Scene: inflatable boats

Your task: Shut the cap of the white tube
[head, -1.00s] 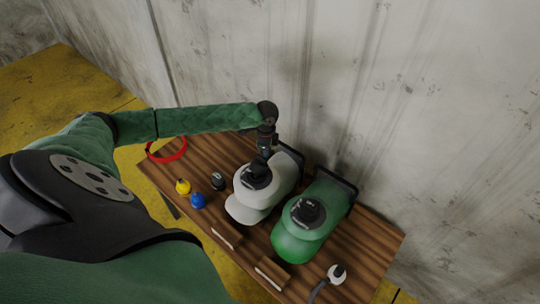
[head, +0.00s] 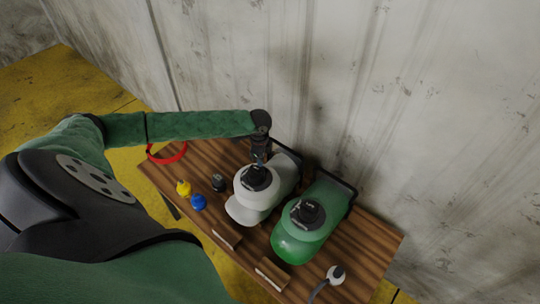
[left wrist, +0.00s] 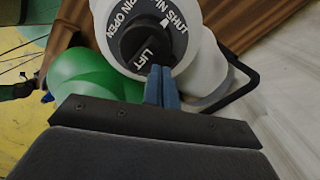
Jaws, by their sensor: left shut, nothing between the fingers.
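The white tube (head: 247,208) lies on the wooden table, with its round black cap (head: 257,176) on top. In the left wrist view the cap (left wrist: 140,40) sits on the white tube (left wrist: 200,62), with white lettering around it and LIFT on its face. My left gripper (head: 259,160) is above the far edge of the cap. In the left wrist view its blue fingers (left wrist: 160,72) are together and empty, their tips overlapping the cap's near edge. I cannot tell whether they touch it. My right gripper is not in view.
A green tube (head: 295,246) with a similar black cap (head: 307,214) lies just right. Small yellow (head: 183,188), blue (head: 198,202) and dark (head: 218,183) pieces stand left, near a red ring (head: 167,153). A hose end (head: 337,273) is at the front right. A wall rises behind.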

